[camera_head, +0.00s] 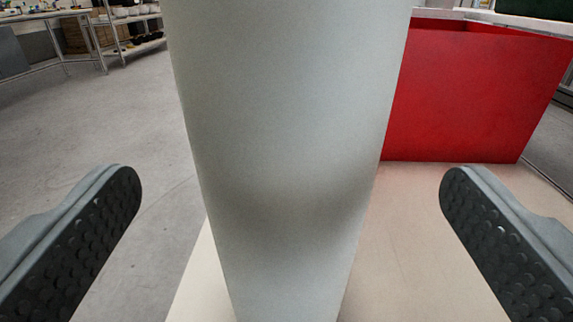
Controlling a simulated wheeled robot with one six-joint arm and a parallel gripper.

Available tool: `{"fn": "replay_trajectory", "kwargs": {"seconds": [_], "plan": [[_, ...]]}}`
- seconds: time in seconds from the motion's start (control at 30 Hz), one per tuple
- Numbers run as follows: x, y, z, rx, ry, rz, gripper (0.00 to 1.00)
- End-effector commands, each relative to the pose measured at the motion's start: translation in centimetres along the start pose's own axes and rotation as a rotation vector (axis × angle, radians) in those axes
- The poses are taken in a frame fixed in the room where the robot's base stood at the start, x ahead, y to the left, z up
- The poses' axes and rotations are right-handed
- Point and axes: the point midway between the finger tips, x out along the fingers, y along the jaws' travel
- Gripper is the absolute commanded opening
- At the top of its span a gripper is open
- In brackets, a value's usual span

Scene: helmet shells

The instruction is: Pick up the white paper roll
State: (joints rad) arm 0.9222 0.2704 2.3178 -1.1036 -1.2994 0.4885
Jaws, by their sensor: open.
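The white paper roll (288,120) stands upright in the middle of the view, very close to the camera. It is a smooth pale grey-white cylinder, and its top is cut off by the upper edge of the picture. My gripper (291,195) is open, with one dark studded finger at the left and one at the right. The roll shows between the two fingers, with a clear gap on each side. Neither finger touches it. The roll's lower end is out of view.
A red open box (470,95) stands behind and right of the roll on a pale beige surface (430,250). That surface's left edge runs beside the roll. Grey floor (90,130) lies at the left. Metal shelving (130,30) with several items stands far back left.

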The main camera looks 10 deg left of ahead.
Motion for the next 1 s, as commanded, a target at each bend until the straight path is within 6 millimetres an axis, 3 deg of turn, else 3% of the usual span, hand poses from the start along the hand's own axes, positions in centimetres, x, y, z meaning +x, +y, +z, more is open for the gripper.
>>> {"fn": "replay_trajectory", "kwargs": {"seconds": [0.17,0.5,0.77,1.0], "plan": [[0.7,0.0,0.1,0.000,0.000,-0.001,1.00],[4.9,-0.2,0.3,0.000,0.000,-0.001,1.00],[5.3,-0.1,0.3,0.000,0.000,0.001,1.00],[5.3,-0.1,0.3,0.000,0.000,0.001,0.55]]}}
